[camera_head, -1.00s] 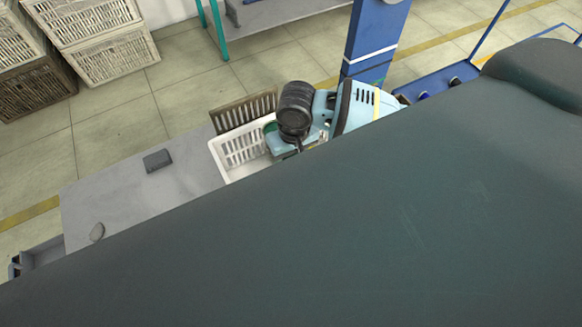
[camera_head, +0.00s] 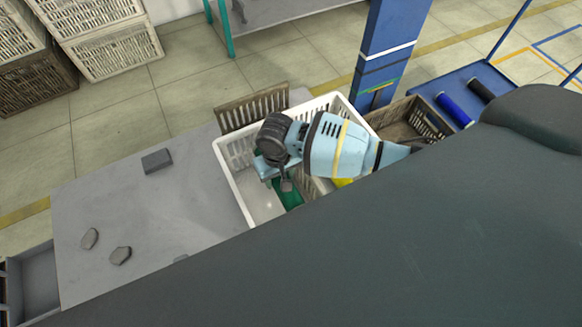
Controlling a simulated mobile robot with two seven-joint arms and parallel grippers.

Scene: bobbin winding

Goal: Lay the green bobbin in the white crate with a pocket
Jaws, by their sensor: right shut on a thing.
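The white crate (camera_head: 236,189) stands on the grey table, with slotted walls and part of its bare floor in view. My right gripper (camera_head: 283,183) is over the inside of this crate, pointing down. It is shut on the green bobbin (camera_head: 291,194), which shows just below the fingers. The gripper partly hides the bobbin, and I cannot tell whether it touches the crate floor. A yellow thing (camera_head: 343,182) shows in the crate to the right, mostly hidden by my arm. The crate's pocket is not clearly seen. My left gripper is not in view.
A brown crate (camera_head: 240,115) stands behind the white crate, and another (camera_head: 397,130) to its right. A blue bobbin (camera_head: 454,110) and a black one (camera_head: 480,90) lie farther right. Grey pieces (camera_head: 157,161) lie on the table (camera_head: 150,215), whose left part is mostly clear.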

